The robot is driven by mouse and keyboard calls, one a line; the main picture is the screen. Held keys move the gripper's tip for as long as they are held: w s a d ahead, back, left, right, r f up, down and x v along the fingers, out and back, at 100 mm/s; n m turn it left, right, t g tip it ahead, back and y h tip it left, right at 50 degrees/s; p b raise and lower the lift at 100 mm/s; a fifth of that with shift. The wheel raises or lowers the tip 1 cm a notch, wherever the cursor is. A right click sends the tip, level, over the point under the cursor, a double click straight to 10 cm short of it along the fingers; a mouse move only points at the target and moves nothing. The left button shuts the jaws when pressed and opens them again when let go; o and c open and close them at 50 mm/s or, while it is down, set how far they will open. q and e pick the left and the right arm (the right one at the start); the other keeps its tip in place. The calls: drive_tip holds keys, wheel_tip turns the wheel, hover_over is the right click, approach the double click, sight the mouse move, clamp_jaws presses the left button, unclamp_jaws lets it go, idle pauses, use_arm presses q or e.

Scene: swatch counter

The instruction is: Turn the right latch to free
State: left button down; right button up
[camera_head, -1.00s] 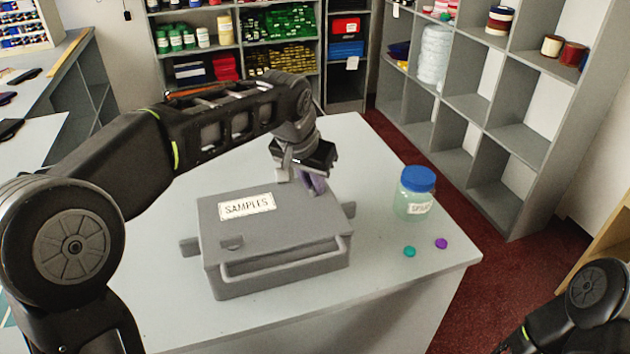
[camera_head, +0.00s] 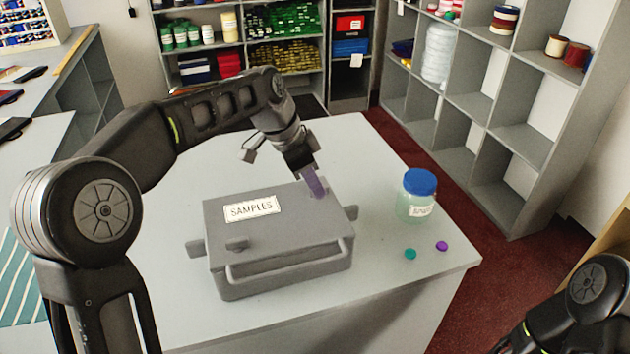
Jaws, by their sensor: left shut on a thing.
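A grey sample box (camera_head: 285,232) with a "SAMPLES" label stands closed on the counter. My left gripper (camera_head: 316,190) reaches down to the right part of its lid, with a purple finger showing, and is shut on the right latch. The gripper hides that latch, so its angle cannot be told. The left latch (camera_head: 238,243) is a small grey tab at the lid's front left. My right arm (camera_head: 575,305) shows at the lower right corner; its gripper is out of view.
A jar with a blue lid (camera_head: 419,195) stands right of the box. A teal disc (camera_head: 410,254) and a purple disc (camera_head: 442,246) lie in front of it. The counter (camera_head: 365,145) is clear behind the box. Grey shelves (camera_head: 510,130) stand beyond.

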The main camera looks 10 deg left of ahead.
idle(0.5)
use_arm(q)
drive_tip(key=c, duration=1.5)
unclamp_jaws()
drive_tip(key=shift+r, duration=0.1)
drive_tip(key=v, duration=0.7)
drive_tip(key=shift+a+r+b, duration=0.25)
drive_tip(key=shift+b, duration=0.15)
